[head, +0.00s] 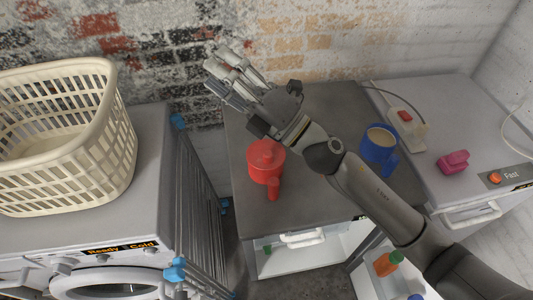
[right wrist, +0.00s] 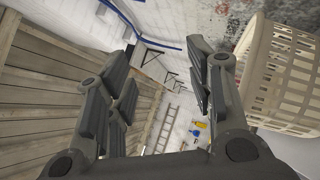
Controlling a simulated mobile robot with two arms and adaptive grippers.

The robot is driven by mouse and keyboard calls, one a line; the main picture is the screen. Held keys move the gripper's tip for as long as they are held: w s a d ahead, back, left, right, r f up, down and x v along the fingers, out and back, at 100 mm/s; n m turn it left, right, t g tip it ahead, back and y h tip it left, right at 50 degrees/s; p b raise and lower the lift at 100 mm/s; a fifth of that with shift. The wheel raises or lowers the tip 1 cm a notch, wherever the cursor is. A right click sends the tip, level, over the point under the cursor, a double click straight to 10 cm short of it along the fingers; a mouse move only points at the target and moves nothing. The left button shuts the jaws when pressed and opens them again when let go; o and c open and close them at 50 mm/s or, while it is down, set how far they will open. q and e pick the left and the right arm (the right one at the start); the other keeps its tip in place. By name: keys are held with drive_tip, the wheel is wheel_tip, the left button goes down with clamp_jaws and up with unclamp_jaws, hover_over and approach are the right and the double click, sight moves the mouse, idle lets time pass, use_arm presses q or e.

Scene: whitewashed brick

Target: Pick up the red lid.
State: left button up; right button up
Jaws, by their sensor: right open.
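A red pot (head: 264,173) with a handle pointing to the front stands on the dark grey counter top, and a round red lid (head: 265,153) with a small knob sits on it. My right gripper (head: 222,72) is raised behind and to the left of the pot, near the brick wall, apart from the lid. In the right wrist view its fingers (right wrist: 160,85) are spread apart with nothing between them. The pot and lid do not show in that view. My left gripper is not in view.
A blue mug (head: 379,145) stands right of the pot, partly beside my right arm. A power strip (head: 408,124) and a pink object (head: 453,161) lie further right. A cream laundry basket (head: 105,150) stands on the washing machine at left. A folded drying rack (head: 195,190) stands in the gap.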

drive_tip(key=s+a+f+n+g, duration=0.2)
drive_tip(key=s+a+n+g, duration=0.2)
drive_tip(key=n+g, duration=0.55)
drive_tip(key=n+g+h, duration=0.2)
drive_tip(key=n+h, duration=0.9)
drive_tip(key=h, duration=0.4)
approach(270, 153)
drive_tip(key=shift+m+t, duration=0.25)
drive_tip(key=x, duration=0.1)
drive_tip(key=p+x, duration=0.2)
drive_tip(key=x, duration=0.1)
drive_tip(key=shift+s+f, duration=0.15)
drive_tip(key=shift+s, duration=0.1)
drive_tip(key=p+x, duration=0.3)
drive_tip(key=x, duration=0.1)
drive_tip(key=shift+a+f, duration=0.2)
drive_tip(key=shift+a, duration=0.05)
drive_tip(key=shift+w+a+f, duration=0.1)
drive_tip(key=shift+f, duration=0.25)
drive_tip(key=shift+c, duration=0.3)
